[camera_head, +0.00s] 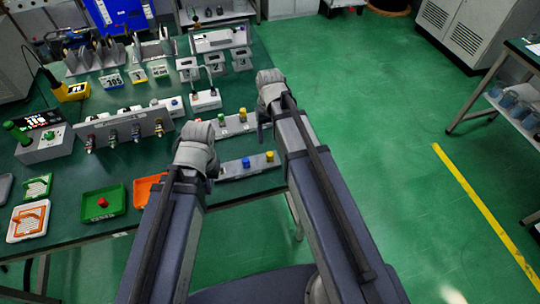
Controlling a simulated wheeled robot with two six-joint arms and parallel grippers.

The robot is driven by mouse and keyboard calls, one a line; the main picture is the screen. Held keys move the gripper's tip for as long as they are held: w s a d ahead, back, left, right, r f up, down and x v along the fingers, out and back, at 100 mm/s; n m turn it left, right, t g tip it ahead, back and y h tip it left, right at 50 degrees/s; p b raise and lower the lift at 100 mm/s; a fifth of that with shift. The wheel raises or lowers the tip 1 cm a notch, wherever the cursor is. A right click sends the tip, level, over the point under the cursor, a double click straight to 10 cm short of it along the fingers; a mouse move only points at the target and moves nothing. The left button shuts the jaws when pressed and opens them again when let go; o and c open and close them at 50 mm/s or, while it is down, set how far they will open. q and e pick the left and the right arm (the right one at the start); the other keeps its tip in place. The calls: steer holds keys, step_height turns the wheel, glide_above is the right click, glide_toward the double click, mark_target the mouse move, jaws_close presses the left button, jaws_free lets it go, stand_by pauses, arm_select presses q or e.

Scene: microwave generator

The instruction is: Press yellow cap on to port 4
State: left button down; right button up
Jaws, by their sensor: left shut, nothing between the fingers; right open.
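Two grey strips lie near the table's right edge. The nearer strip (232,170) carries a blue cap (246,162) and a yellow cap (270,156) near its right end. The farther strip (231,128) carries a green cap (221,118) and another yellow cap (243,114). No port numbers are readable on either strip. My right gripper (268,95) is open and empty, by the right end of the farther strip, at the table edge.
A metal panel with several connectors (124,130) stands left of my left gripper. A white box (205,100) stands behind the farther strip.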

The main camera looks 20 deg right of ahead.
mark_target(270, 153)
step_height(270, 153, down, 9)
steer(key=b, duration=0.8)
steer(key=shift+b, duration=0.35)
steer(key=shift+r, duration=0.1)
jaws_close()
stand_by(0.6)
stand_by(0.8)
steer(key=shift+r, duration=0.15)
steer(key=shift+r+p, duration=2.9)
steer(key=shift+p, duration=0.2)
